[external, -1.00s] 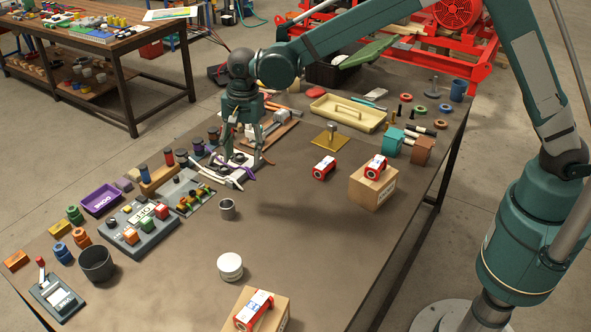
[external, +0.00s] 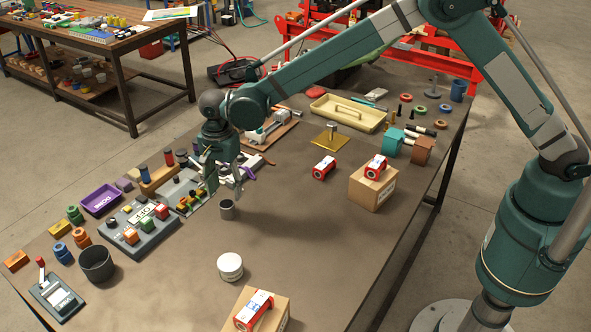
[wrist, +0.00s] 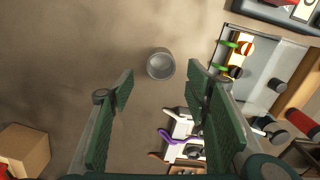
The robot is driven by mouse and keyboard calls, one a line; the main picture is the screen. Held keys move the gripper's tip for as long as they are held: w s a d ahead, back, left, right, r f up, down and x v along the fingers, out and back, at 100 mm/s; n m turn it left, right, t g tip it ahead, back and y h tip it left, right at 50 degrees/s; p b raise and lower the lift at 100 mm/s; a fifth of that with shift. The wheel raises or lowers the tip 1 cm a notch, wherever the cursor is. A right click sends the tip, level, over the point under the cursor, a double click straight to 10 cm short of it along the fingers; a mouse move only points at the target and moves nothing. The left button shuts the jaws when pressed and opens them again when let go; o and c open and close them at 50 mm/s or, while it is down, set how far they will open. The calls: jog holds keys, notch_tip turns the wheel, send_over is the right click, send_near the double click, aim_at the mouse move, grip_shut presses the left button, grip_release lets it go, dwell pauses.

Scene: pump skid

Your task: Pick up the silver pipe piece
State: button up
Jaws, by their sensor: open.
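The silver pipe piece (external: 227,210) is a short grey cylinder standing upright on the brown table, beside the grey plate of valve parts. In the wrist view the pipe piece (wrist: 160,64) shows its round open top, ahead of the fingertips and roughly centred between them. My gripper (external: 220,187) is open and empty, hanging pointed down above the table, just behind and over the pipe piece in the external view. In the wrist view both green-padded fingers of my gripper (wrist: 160,88) are spread wide, and nothing is between them.
The grey valve plate (external: 203,207) and white clamps with purple handles (external: 250,165) lie close by. A white round tub (external: 230,266), a dark cup (external: 97,264) and a cardboard box (external: 374,186) stand farther off. The table right of the pipe piece is clear.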

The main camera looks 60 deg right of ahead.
aim_at(227, 207)
jog(key=shift+f, duration=0.1)
jog(key=shift+f, duration=1.2)
jog(key=shift+f, duration=0.1)
jog(key=shift+a+f, duration=0.2)
jog(key=shift+f, duration=2.3)
jog(key=shift+c, duration=0.6)
jog(key=c, duration=0.9)
